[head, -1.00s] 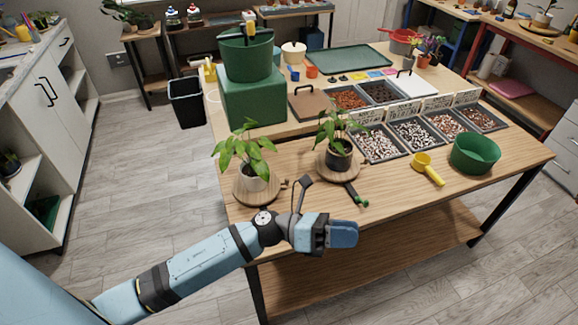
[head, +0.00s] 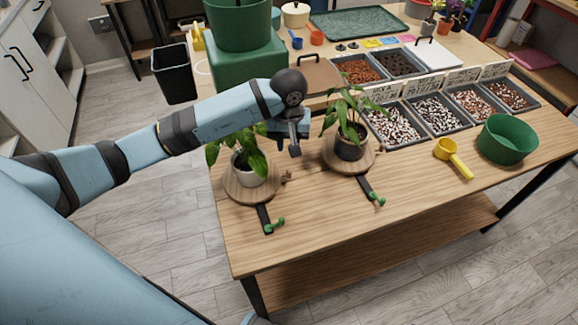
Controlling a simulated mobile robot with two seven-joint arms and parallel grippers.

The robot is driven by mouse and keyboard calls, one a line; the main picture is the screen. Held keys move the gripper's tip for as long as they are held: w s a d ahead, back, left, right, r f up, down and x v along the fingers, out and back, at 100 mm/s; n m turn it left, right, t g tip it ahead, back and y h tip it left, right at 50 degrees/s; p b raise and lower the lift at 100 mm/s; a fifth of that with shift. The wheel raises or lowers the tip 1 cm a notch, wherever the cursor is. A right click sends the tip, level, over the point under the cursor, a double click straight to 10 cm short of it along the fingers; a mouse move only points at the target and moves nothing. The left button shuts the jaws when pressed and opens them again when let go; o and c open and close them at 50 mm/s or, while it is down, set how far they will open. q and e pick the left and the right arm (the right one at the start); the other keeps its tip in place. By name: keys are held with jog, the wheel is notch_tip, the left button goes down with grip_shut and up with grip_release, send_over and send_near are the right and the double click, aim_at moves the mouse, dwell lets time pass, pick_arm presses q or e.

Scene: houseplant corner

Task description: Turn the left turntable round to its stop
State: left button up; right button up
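The left turntable (head: 238,192) is a round wooden disc near the table's left front corner. The right turntable (head: 368,160) bears a plant in a dark pot and has a similar bar with green end pieces (head: 374,196). My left gripper (head: 295,148) hangs above the gap between the two plants, apart from the peg. Its finger opening is hard to make out. My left arm hides some leaves.
A green box (head: 235,65) with a green pot on it stands behind the left plant. Trays of pebbles (head: 435,114), a yellow scoop (head: 455,160) and a green bowl (head: 507,140) lie to the right. The table's front (head: 320,225) is clear.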

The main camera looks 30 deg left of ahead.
aim_at(289, 170)
pick_arm(q)
notch_tip(289, 170, down, 11)
jog(key=shift+r, duration=0.1)
dwell(0.3)
grip_shut()
